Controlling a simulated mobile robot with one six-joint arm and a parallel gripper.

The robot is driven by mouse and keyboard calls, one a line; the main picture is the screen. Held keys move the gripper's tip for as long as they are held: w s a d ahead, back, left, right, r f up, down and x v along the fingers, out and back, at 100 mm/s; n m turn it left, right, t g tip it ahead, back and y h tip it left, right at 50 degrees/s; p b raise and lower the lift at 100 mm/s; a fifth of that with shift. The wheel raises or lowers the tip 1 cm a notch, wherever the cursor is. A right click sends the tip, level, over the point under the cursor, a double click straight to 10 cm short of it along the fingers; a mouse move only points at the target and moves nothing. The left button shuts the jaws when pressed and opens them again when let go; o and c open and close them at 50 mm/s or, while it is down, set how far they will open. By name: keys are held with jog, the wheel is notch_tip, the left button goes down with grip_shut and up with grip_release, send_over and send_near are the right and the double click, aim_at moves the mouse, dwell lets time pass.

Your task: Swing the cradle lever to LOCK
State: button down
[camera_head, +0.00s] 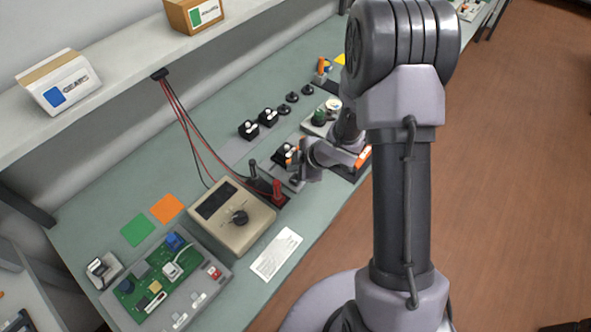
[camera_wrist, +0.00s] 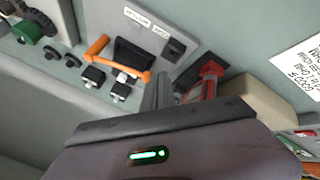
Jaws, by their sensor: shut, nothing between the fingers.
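The cradle is a dark block (camera_wrist: 132,52) on a light grey plate with two small labels (camera_wrist: 137,17), whose print I cannot read. An orange lever (camera_wrist: 135,68) runs along the block's near side, with one end bent out at the left. In the head view the orange (camera_head: 289,160) shows only as a small patch beside my arm. My gripper (camera_wrist: 158,92) is shut and empty, its fingers just right of the lever's right end with a small apparent gap. In the head view my gripper (camera_head: 297,180) is low over the bench, partly hiding the plate.
Black blocks (camera_head: 248,130) and round black knobs (camera_head: 292,97) stand behind the cradle. A red clamp or plug (camera_head: 277,190) with cables and a beige meter (camera_head: 232,216) stand close on the near side. A white paper (camera_head: 276,253) lies flat on the bench.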

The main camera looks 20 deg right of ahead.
jog(key=shift+w+a+f+b, duration=0.15)
jog(key=shift+b, duration=0.25)
jog(key=a, duration=0.1)
jog(key=w+a+m+b, duration=0.1)
jog(key=shift+w+a+m+h, duration=0.3)
jog(key=shift+h, duration=0.1)
jog(key=shift+w, duration=0.1)
jog(key=shift+d, duration=0.1)
